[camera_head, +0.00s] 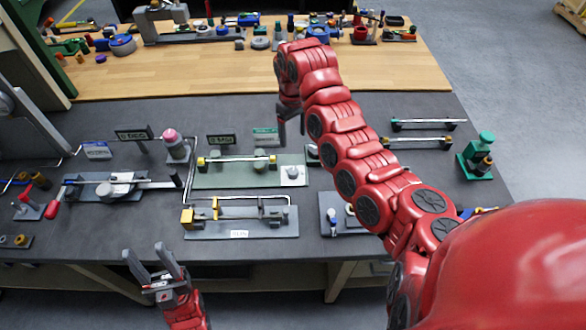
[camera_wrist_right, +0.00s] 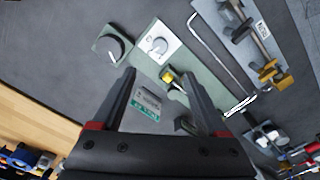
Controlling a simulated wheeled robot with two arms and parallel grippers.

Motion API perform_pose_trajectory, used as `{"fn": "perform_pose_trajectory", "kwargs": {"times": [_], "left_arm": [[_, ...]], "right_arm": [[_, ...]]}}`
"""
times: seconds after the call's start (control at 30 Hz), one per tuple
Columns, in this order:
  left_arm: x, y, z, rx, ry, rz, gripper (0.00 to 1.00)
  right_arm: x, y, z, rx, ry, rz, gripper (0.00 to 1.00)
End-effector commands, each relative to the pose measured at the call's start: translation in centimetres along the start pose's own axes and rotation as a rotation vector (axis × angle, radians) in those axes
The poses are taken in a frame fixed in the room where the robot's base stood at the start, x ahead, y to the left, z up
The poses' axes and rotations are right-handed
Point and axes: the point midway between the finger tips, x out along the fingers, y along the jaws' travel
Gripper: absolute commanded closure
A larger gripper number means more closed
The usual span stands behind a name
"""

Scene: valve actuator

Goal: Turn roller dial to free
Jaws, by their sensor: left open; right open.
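A round dial on a white square plate (camera_head: 292,174) sits at the right end of a grey-green fixture plate. In the right wrist view this dial (camera_wrist_right: 158,45) lies just beyond my fingertips. A second, dark round dial (camera_wrist_right: 115,46) on its own green-grey base stands beside it; in the head view my right arm mostly hides it. I cannot read which is the roller dial. My right gripper (camera_head: 292,127) is open and empty above the back of the fixture; its fingers also show in the right wrist view (camera_wrist_right: 161,75). My left gripper (camera_head: 157,255) is open and empty before the bench's front edge.
A rail with yellow fittings (camera_head: 235,160) runs along the same fixture. A small sign (camera_head: 265,135) stands behind it, close under my right fingers. Another rod fixture (camera_head: 240,220) is in front. Tools crowd the wooden bench (camera_head: 190,65) behind.

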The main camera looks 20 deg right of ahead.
Motion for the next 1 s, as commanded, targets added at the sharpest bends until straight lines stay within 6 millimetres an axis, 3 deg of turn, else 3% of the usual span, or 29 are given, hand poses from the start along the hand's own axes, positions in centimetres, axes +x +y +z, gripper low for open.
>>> {"fn": "perform_pose_trajectory", "kwargs": {"times": [0.33,0.5,0.63,0.83,1.0], "left_arm": [[-0.6,0.0,0.1,0.000,0.000,0.000,0.50],[-2.3,0.1,0.4,0.000,0.000,0.000,0.50],[-0.1,0.0,0.0,0.000,0.001,0.000,0.50],[0.9,0.0,-0.1,0.000,0.000,0.000,0.50],[1.1,-0.1,-0.2,0.000,0.000,0.000,0.50]], "right_arm": [[5.6,-0.2,-0.1,-0.001,0.002,0.000,0.24],[8.9,-0.2,-0.2,-0.001,0.003,0.001,0.24],[11.0,-0.1,0.0,-0.001,-0.002,-0.001,0.24],[14.4,-0.1,0.0,-0.001,-0.001,-0.001,0.24],[16.0,0.0,-0.1,-0.002,-0.001,0.001,0.24]]}}
